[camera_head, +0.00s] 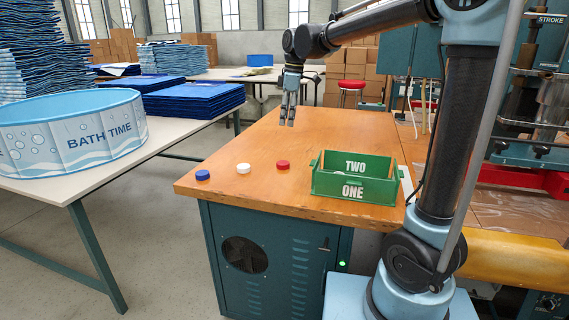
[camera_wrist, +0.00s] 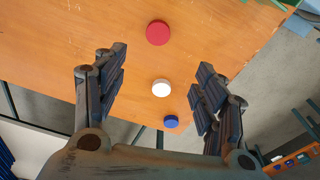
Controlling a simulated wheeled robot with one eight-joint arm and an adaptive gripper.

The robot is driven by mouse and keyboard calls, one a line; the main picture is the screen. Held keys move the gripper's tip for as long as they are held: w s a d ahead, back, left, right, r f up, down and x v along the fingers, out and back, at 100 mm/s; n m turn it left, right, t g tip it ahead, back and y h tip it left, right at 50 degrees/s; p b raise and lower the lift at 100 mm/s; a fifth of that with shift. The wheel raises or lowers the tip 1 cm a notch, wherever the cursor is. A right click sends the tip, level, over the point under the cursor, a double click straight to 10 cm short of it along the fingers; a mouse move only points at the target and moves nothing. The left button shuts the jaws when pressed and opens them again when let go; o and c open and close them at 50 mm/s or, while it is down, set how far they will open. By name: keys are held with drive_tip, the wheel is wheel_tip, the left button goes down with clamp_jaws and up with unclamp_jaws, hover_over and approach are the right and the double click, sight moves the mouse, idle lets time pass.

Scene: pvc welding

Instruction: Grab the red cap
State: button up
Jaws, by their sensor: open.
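The red cap (camera_head: 283,164) lies on the wooden table top, between the white cap (camera_head: 243,168) and the green box. In the wrist view the red cap (camera_wrist: 158,33) is at top centre, beyond the fingertips. The white cap (camera_wrist: 161,88) shows between the fingers and the blue cap (camera_wrist: 171,121) sits below it. In the head view the blue cap (camera_head: 202,175) is near the table's left corner. My gripper (camera_head: 288,122) hangs pointing down above the table, farther back than the caps. Its fingers (camera_wrist: 160,82) are apart with nothing between them.
A green box (camera_head: 355,188) marked ONE and TWO stands right of the red cap, near the front edge. The wooden table (camera_head: 330,130) is clear behind the caps. A white table (camera_head: 150,135) on the left holds a round BATH TIME tub (camera_head: 75,135) and blue stacks (camera_head: 195,99).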

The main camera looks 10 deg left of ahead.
hover_over(283, 162)
drive_tip(key=f, duration=1.2)
drive_tip(key=shift+s+d, duration=0.2)
drive_tip(key=shift+d, duration=0.1)
drive_tip(key=shift+a+f, duration=0.15)
drive_tip(key=shift+f, duration=2.5)
drive_tip(key=shift+c, duration=0.4)
drive_tip(key=c, duration=0.8)
